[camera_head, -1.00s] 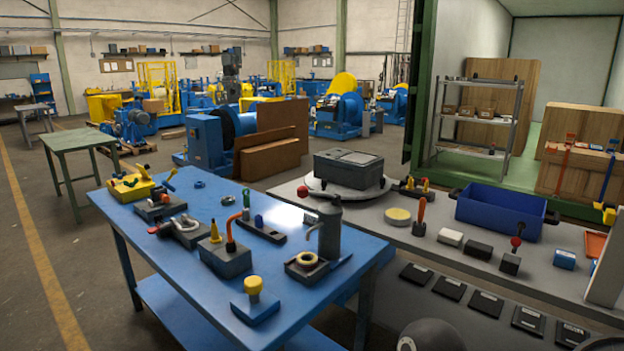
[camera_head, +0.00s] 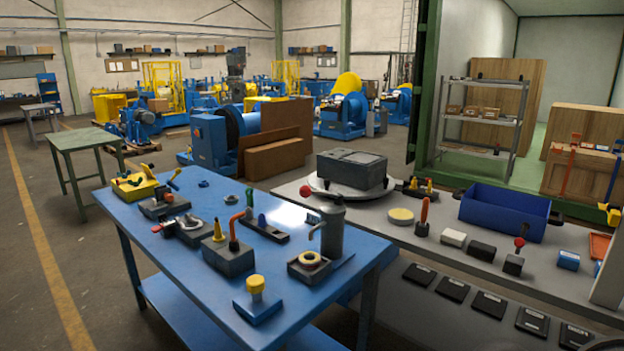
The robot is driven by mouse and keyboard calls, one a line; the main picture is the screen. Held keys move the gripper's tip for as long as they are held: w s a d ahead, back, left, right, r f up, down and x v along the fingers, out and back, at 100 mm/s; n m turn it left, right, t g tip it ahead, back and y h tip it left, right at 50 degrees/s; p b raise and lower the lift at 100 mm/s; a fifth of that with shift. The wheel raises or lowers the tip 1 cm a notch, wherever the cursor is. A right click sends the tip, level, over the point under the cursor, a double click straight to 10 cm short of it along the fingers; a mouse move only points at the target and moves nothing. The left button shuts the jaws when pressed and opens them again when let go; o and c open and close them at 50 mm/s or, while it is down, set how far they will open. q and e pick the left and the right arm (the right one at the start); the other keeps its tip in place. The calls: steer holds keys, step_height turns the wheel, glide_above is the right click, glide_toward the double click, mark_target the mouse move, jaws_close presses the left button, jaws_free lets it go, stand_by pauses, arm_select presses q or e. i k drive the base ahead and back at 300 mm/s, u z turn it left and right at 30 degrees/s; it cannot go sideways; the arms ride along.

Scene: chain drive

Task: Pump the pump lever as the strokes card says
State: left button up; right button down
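The pump (camera_head: 332,232) is a grey upright cylinder with a thin curved spout on its left. It stands near the right edge of the blue table (camera_head: 180,255). Its lever ends in a red ball (camera_head: 306,190) at the upper left of the cylinder, and a second small red spot shows at its top. A shallow dark box with a yellow ring (camera_head: 309,258) sits below the spout. I cannot pick out a strokes card or read any writing. Neither gripper is in view, and nothing touches the pump.
A yellow knob on a blue base (camera_head: 257,298), a dark block with an orange hook (camera_head: 232,255) and other fixtures stand on the blue table. The grey bench (camera_head: 575,285) at right holds a blue bin (camera_head: 503,215) and small blocks. Several dark plates (camera_head: 452,288) lie below it.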

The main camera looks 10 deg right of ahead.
mark_target(306, 191)
steer(key=i, duration=1)
